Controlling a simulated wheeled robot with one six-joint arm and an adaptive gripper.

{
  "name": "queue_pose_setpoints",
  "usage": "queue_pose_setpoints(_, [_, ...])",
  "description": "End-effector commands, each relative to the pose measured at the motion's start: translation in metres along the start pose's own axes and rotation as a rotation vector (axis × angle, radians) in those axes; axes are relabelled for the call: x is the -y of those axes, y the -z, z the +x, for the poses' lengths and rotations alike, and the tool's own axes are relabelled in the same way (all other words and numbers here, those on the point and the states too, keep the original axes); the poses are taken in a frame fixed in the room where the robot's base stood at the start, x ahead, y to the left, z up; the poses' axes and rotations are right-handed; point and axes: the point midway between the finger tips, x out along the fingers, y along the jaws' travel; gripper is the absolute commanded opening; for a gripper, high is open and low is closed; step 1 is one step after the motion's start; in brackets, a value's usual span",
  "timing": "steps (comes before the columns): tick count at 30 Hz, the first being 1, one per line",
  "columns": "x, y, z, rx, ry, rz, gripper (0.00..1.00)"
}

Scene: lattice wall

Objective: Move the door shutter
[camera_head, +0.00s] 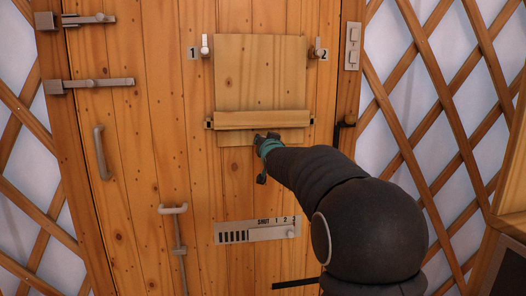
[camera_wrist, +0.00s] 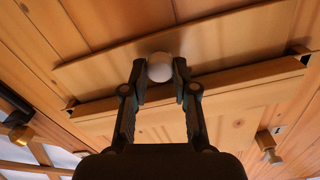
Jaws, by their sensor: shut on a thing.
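The door shutter (camera_head: 260,75) is a light wooden panel upright on the plank door, with a horizontal wooden bar (camera_head: 240,120) across its lower part. The panel's lower end shows below the bar. In the wrist view, the bar (camera_wrist: 95,105) runs behind my fingers. My gripper (camera_head: 267,143) is at the panel's lower edge, with my dark arm reaching in from the lower right. In the wrist view, my gripper (camera_wrist: 161,72) is shut on a pale round knob (camera_wrist: 159,65). The knob is hidden behind my gripper in the head view.
Small turn-pegs marked 1 (camera_head: 205,46) and 2 (camera_head: 318,48) flank the panel's top. Two bolts (camera_head: 98,83) and a handle (camera_head: 102,152) are at left. A switch plate (camera_head: 352,46) and lattice wall (camera_head: 440,75) are at right.

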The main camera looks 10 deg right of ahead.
Motion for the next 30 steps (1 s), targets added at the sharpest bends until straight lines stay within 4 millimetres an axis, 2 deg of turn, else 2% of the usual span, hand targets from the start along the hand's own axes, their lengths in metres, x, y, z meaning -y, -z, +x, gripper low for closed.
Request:
queue_pose_setpoints(1, [0.002,0.006,0.000,-0.007,0.003,0.000,0.00])
queue_pose_setpoints(11, [0.003,0.009,0.000,-0.012,0.004,0.000,0.00])
queue_pose_setpoints(12, [0.003,0.010,0.000,-0.013,0.004,0.000,0.30])
queue_pose_setpoints(15, [0.003,0.009,0.000,-0.011,0.004,0.000,0.53])
queue_pose_setpoints(25, [0.002,0.005,-0.001,-0.004,0.002,0.000,0.53])
queue_pose_setpoints(30, [0.002,0.005,-0.015,-0.003,0.001,0.000,0.53])
